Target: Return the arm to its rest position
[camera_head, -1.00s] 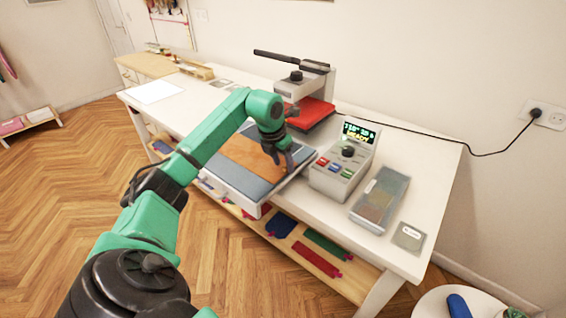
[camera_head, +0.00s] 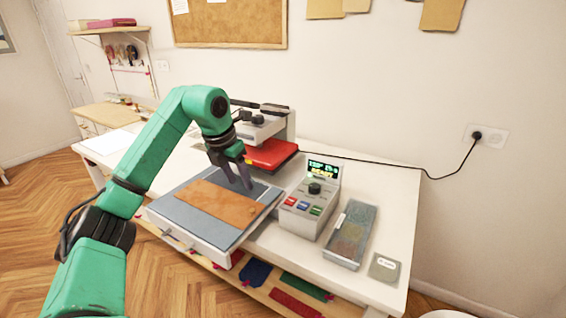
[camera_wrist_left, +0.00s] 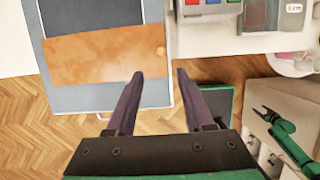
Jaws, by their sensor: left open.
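My left arm comes in from the left in the head view. Its gripper (camera_head: 238,174) hangs above the right part of the press's lower bed, over or near an orange-brown piece (camera_head: 214,203). In the left wrist view the two fingers (camera_wrist_left: 155,100) are apart with nothing between them. The brown piece also shows there (camera_wrist_left: 105,55), lying flat on the blue-grey pad (camera_wrist_left: 90,98).
A heat press with a red plate (camera_head: 270,154) stands behind the gripper. A control box (camera_head: 308,205) with a lit display, a grey tray (camera_head: 351,238) and a small grey tile (camera_head: 384,268) sit to the right on the white table (camera_head: 395,200). Coloured pieces lie on the shelf below.

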